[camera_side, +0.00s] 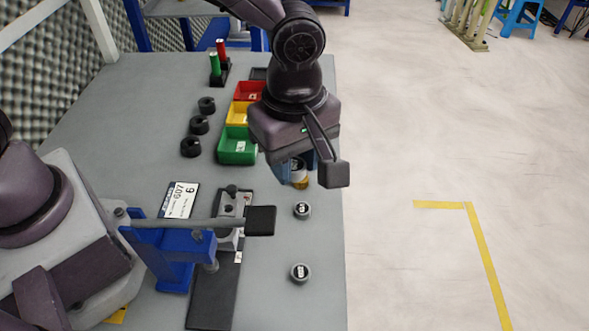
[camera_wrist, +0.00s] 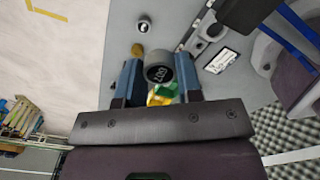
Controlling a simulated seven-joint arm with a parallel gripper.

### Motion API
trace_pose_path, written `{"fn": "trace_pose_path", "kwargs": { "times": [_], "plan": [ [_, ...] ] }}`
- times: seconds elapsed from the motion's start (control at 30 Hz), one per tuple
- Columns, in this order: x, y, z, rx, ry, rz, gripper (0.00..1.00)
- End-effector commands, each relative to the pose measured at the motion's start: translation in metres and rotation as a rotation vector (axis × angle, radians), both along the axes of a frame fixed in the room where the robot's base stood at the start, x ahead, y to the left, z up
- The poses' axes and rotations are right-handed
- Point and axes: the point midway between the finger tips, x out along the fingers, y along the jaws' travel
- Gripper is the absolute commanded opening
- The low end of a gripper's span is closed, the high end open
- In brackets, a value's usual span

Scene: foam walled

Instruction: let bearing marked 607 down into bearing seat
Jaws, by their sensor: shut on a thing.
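My gripper (camera_wrist: 158,82) is shut on a dark round bearing (camera_wrist: 158,74), which sits between its two blue fingers. The white marking on its face looks upside down in the wrist view and is hard to read. In the side view my gripper (camera_side: 298,170) is above the table's right edge, with the bearing mostly hidden. The likely bearing seat is in the light grey block (camera_side: 229,202) on a dark rail, to the lower left of my gripper and apart from it. Its opening is not clear. A white card (camera_side: 180,200) reading 607 lies beside it.
Two marked bearings stand on the table, a nearer one (camera_side: 299,272) and a farther one (camera_side: 302,210). Red, yellow and green bins (camera_side: 237,150) stand behind my gripper.

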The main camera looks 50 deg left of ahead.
Motion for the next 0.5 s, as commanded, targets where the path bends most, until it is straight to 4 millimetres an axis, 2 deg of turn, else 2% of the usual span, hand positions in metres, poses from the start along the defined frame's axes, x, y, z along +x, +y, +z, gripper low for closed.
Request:
{"fn": "trace_pose_path", "kwargs": {
  "times": [0.5],
  "plan": [
    [0.000,0.000,0.032,-0.001,-0.002,0.000,0.06]
  ]
}}
